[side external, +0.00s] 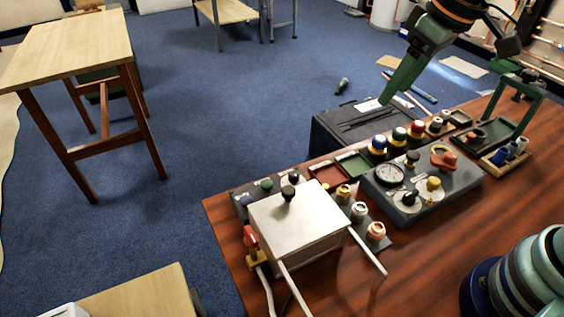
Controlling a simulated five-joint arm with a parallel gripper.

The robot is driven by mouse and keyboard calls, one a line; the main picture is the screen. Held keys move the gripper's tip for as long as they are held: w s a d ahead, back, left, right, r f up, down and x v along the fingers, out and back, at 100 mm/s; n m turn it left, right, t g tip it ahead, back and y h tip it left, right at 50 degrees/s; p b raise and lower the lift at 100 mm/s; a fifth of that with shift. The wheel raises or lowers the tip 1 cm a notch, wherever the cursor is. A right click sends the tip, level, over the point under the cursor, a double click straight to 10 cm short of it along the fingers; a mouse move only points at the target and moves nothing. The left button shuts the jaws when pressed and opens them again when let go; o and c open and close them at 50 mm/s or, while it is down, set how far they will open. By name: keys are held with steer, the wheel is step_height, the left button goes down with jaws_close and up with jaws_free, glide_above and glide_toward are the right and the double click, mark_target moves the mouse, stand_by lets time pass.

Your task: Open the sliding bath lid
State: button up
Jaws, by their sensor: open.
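The bath is a pale metal box (318,251) near the left end of the wooden bench. Its flat, light lid (268,212) covers the top and carries a black knob (288,193). Two pale rails (367,250) run out from the box toward the front. My gripper (388,96) is high at the upper right, well apart from the lid, with long green fingers pointing down and left. It is open, and I see nothing held in it. The gap between the fingers is hard to make out from this side.
A grey panel (437,197) with a gauge and knobs stands right of the bath. A row of coloured-cap fittings (398,134) lies behind it. A red valve (250,236) is close at the bath's left. Bare bench (420,265) is in front. A green frame (525,100) stands at the right.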

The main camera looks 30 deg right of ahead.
steer(key=w+a+f+n+g, duration=0.1)
steer(key=w+a+n+g, duration=0.15)
steer(key=a, duration=0.65)
steer(key=n+g, duration=0.1)
steer(key=n, duration=0.2)
glide_above(289, 190)
step_height(289, 190, down, 4)
steer(key=shift+h, duration=0.4)
step_height(289, 190, down, 12)
steer(key=shift+r, duration=0.1)
steer(key=shift+c, duration=0.3)
jaws_close()
steer(key=shift+r, duration=0.1)
